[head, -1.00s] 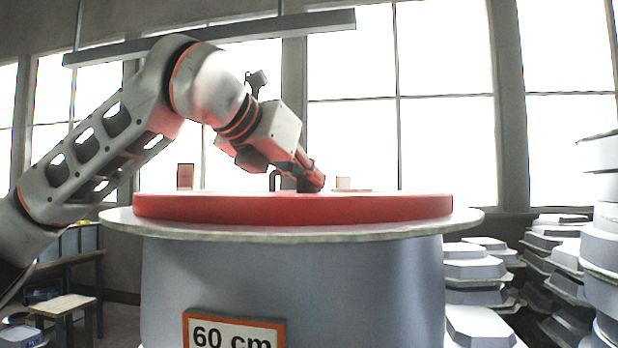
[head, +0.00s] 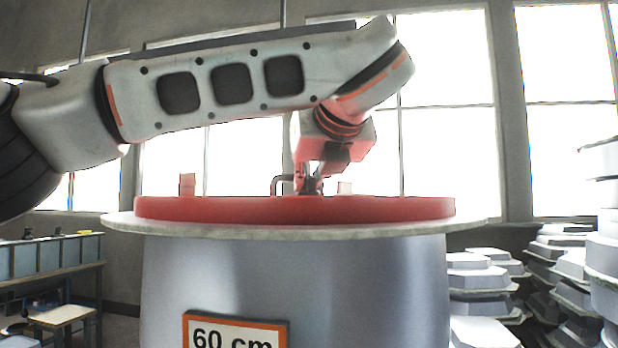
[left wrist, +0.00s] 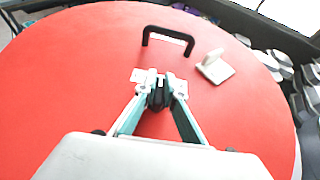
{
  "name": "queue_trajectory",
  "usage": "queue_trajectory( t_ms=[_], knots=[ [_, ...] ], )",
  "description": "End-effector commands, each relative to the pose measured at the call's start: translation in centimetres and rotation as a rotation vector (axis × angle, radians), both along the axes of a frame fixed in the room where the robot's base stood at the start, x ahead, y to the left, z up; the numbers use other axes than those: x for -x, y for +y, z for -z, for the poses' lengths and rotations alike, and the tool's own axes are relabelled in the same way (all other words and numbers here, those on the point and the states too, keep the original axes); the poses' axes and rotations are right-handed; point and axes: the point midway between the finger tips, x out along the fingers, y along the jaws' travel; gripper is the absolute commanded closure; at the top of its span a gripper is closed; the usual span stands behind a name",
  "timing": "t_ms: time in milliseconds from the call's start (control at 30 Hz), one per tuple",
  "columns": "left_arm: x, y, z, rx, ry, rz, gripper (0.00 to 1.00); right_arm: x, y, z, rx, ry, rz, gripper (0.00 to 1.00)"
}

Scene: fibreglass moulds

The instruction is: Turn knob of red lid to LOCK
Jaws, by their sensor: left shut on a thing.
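The red lid (head: 400,208) lies flat on top of the large grey drum. It fills most of the left wrist view (left wrist: 70,80). My left gripper (head: 310,188) points down at the middle of the lid. In the left wrist view, its fingers (left wrist: 159,92) are closed around the dark knob (left wrist: 158,97). The fingers hide most of the knob, so I cannot tell which way it is turned. Small pale plates show beside the fingertips, but their writing is unreadable. My right gripper is in neither view.
A black handle (left wrist: 168,37) stands on the lid beyond the knob. A pale bracket (left wrist: 215,68) stands to its right. A small reddish block (head: 187,184) stands at the lid's left. Stacked grey moulds (head: 480,275) stand right of the drum.

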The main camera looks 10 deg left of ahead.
Motion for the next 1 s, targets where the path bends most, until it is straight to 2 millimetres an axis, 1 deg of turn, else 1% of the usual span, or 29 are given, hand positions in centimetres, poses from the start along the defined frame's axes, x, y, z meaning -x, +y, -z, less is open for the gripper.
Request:
queue_trajectory(
  t_ms=[33,67,200,400,667,1000],
  knots=[
    [0.1,-0.1,-0.5,-0.004,-0.005,-0.040,1.00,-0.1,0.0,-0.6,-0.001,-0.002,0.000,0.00],
    [0.1,-0.1,-0.5,-0.003,-0.005,-0.062,1.00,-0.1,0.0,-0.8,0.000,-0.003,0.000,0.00],
    [0.1,-0.1,-0.5,-0.001,-0.004,-0.160,1.00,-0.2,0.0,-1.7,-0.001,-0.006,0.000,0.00],
    [0.1,0.0,-0.4,-0.001,-0.004,-0.260,1.00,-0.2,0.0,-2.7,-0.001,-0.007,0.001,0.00],
    [0.1,0.1,-0.2,0.001,-0.001,-0.321,1.00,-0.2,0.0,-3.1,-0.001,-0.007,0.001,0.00],
    [0.1,0.1,-0.1,0.001,0.000,-0.328,1.00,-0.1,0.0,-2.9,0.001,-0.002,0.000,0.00]
  ],
)
